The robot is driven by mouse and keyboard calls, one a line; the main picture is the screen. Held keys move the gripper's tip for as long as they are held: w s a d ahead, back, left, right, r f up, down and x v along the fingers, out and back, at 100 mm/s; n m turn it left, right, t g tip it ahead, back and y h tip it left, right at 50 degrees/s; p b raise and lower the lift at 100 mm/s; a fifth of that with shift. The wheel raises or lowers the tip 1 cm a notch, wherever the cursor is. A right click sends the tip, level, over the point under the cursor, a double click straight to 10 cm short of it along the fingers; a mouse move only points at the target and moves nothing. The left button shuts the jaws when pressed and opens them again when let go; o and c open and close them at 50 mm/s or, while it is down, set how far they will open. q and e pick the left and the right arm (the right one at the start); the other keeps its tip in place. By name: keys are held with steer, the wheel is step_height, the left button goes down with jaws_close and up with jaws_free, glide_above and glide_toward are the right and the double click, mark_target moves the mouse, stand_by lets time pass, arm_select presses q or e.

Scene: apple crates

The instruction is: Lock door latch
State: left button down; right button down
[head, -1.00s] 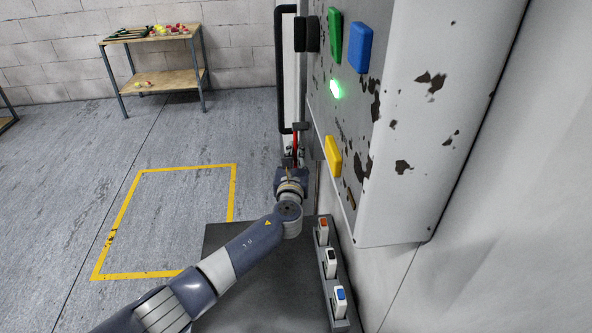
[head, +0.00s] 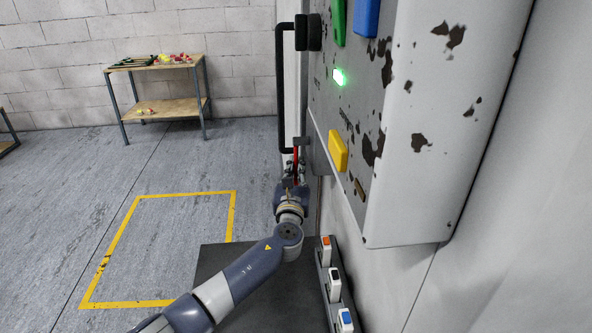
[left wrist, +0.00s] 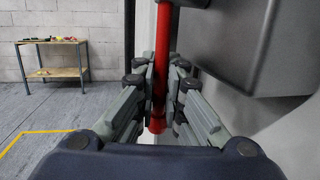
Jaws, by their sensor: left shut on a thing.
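The door latch shows as a red bar (left wrist: 164,70) standing upright in the left wrist view, between my gripper's fingers. In the head view the red bar (head: 296,160) is a thin strip beside the grey cabinet. My left gripper (left wrist: 160,92) is shut on the red bar, with a finger on each side of it. In the head view my left gripper (head: 293,172) is partly hidden by its own wrist. A long black door handle (head: 281,90) rises above it. My right gripper is not in view.
A cabinet (head: 400,130) with a lit green lamp (head: 338,76) and a yellow block (head: 338,151) is close on the right. A rack of small switches (head: 331,282) sits below. A workbench (head: 155,68) stands far left. The marked floor is clear.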

arm_select(q)
steer(key=c, duration=1.9)
jaws_free()
steer(key=shift+w, duration=0.1)
steer(key=shift+c, duration=0.2)
steer(key=s+f, duration=0.2)
steer(key=s, duration=1)
